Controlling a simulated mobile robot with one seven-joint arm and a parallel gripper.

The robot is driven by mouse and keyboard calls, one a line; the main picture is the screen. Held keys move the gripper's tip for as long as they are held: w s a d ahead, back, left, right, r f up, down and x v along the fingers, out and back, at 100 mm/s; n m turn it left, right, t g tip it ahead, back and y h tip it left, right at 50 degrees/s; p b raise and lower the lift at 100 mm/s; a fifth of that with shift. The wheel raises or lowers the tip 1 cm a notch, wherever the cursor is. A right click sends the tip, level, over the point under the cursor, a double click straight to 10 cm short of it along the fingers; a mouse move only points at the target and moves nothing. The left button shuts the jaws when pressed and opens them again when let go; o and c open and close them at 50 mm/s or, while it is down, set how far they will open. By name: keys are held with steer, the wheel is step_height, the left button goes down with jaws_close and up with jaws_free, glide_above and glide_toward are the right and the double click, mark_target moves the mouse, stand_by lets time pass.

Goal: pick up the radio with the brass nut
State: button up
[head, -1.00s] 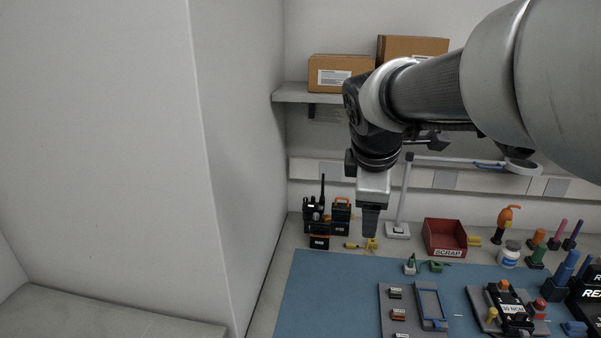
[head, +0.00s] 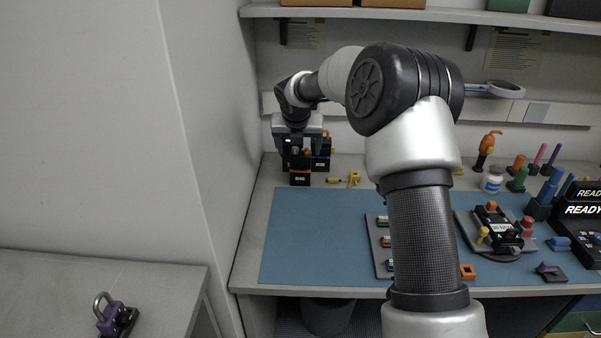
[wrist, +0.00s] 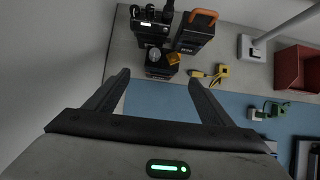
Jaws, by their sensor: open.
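A black radio group stands at the back left of the bench. In the wrist view, a black unit with knobs (wrist: 151,26) is at the top and a labelled black unit (wrist: 160,71) is in front of it. A small gold-coloured part (wrist: 173,58) and a round grey part show above the front unit. I cannot tell surely which radio carries the brass nut. The labelled front unit also shows in the head view (head: 299,179). My gripper (wrist: 158,77) is open and empty, its fingers pointing toward the group. In the head view my gripper (head: 297,148) partly hides the radios.
A black unit with an orange handle (wrist: 197,32) stands close right of the group. Yellow parts (wrist: 221,72) lie further right, near a red bin (wrist: 298,67). A wall is close on the left. The blue mat (head: 310,240) has clear room in front.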

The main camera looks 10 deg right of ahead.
mark_target(301, 163)
steer(key=b+x, duration=0.2)
steer(key=x, duration=1)
steer(key=shift+d, duration=0.15)
steer(key=c, duration=1.3)
steer(key=shift+r, duration=0.15)
steer(key=shift+c, duration=0.4)
